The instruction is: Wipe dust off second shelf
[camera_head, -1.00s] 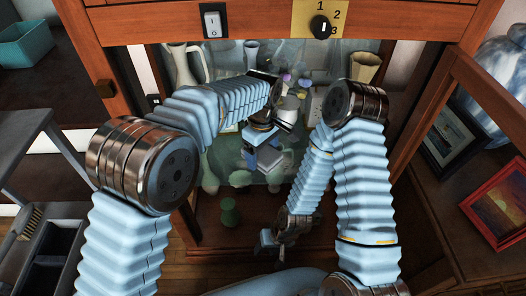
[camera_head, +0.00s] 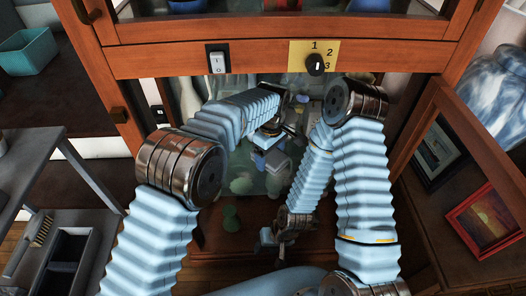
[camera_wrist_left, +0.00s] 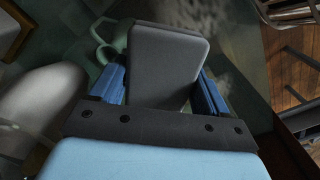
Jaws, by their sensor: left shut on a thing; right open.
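My left gripper (camera_head: 270,152) reaches inside the open wooden cabinet and is shut on a grey block-like pad (camera_head: 278,162). In the left wrist view the pad (camera_wrist_left: 165,65) stands between the blue fingers (camera_wrist_left: 162,92), above a dark greenish shelf surface. A speckled grey patch, which looks like dust (camera_wrist_left: 197,14), shows behind the pad. Whether the pad touches the shelf is unclear. My right gripper (camera_head: 268,240) hangs low in front of the cabinet, open and empty.
A switch (camera_head: 217,59) and a numbered dial (camera_head: 316,65) sit on the cabinet's front rail. Pale vases (camera_head: 190,100) stand inside at left. A rounded pale object (camera_wrist_left: 42,105) lies close left of the left gripper. A framed sunset picture (camera_head: 485,218) stands at right.

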